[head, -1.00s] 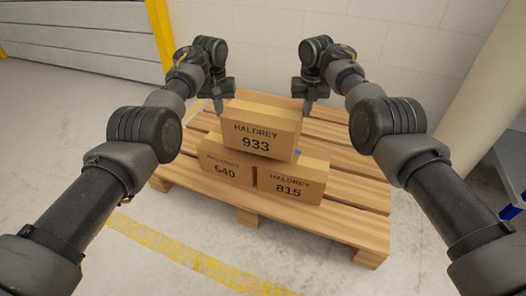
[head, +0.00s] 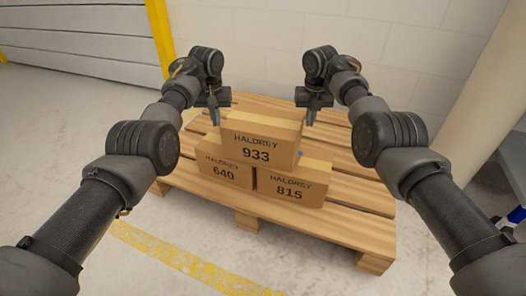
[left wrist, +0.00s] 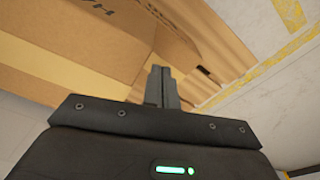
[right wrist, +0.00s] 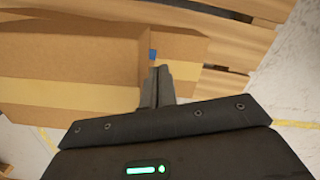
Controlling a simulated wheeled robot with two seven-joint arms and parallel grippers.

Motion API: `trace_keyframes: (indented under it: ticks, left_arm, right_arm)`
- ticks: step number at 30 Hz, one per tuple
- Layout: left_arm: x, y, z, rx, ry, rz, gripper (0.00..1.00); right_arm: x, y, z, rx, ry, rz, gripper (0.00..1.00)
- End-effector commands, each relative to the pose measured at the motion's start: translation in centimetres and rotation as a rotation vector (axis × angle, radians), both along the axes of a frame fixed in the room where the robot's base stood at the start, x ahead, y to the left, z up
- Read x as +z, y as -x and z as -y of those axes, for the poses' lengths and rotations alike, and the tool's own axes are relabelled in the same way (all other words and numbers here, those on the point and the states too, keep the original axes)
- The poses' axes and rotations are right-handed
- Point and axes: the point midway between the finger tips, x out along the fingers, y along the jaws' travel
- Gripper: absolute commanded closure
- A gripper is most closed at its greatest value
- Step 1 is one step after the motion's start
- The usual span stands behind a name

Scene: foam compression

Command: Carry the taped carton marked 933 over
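The carton marked 933 (head: 262,122) is a brown box resting across the cartons marked 640 (head: 222,172) and 815 (head: 290,190). My left gripper (head: 215,118) is by its left end and my right gripper (head: 311,114) by its right end, fingers pointing down. In the left wrist view the fingers (left wrist: 161,85) are together with nothing between them, close to a carton side with a paler tape strip. In the right wrist view the fingers (right wrist: 158,84) are also together, beside a taped carton face (right wrist: 70,50). I cannot tell whether either touches the carton.
The cartons stand on a wooden pallet (head: 345,222). A small blue spot (head: 299,153) shows at the right end of the 933 carton. A pale block wall (head: 270,50) is behind, with a yellow post (head: 160,30) at left. A yellow floor line (head: 180,258) runs in front.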

Motion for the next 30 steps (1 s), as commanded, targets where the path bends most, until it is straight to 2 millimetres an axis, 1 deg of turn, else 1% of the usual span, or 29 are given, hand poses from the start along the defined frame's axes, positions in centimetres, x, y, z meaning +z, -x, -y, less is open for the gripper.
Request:
trace_keyframes:
  ticks: [1,5,8,10,11,20,23,25,30]
  left_arm:
    - [0.0,0.0,-0.1,0.0,-0.001,0.0,0.96]
    - [0.0,0.0,-0.2,0.001,-0.001,0.0,0.79]
    - [0.0,0.0,-0.2,0.001,-0.002,-0.001,0.78]
    - [0.0,0.0,-0.2,0.002,-0.002,-0.001,0.78]
    - [0.0,0.0,-0.3,0.002,-0.002,-0.001,0.78]
    - [0.2,0.0,-0.3,0.002,-0.002,0.0,0.78]
    - [1.1,0.0,-0.3,0.002,-0.002,0.002,0.78]
    - [2.2,0.1,-0.2,0.002,-0.002,0.002,0.78]
    - [5.9,0.3,-0.2,0.002,-0.002,0.004,0.78]
  right_arm:
    - [0.0,0.0,0.1,-0.001,0.0,0.0,1.0]
    - [0.0,0.0,0.2,-0.002,0.001,-0.001,1.0]
    - [0.0,0.0,0.2,-0.003,0.001,-0.001,0.9]
    - [0.0,0.0,0.3,-0.003,0.002,-0.001,0.8]
    - [0.0,0.0,0.3,-0.003,0.002,-0.001,0.78]
    - [0.0,0.0,0.3,-0.004,0.002,-0.001,0.78]
    - [0.0,0.0,0.3,-0.004,0.002,-0.001,0.78]
    - [0.0,0.0,0.3,-0.004,0.002,-0.001,0.78]
    - [0.0,0.0,0.3,-0.004,0.002,-0.001,0.78]
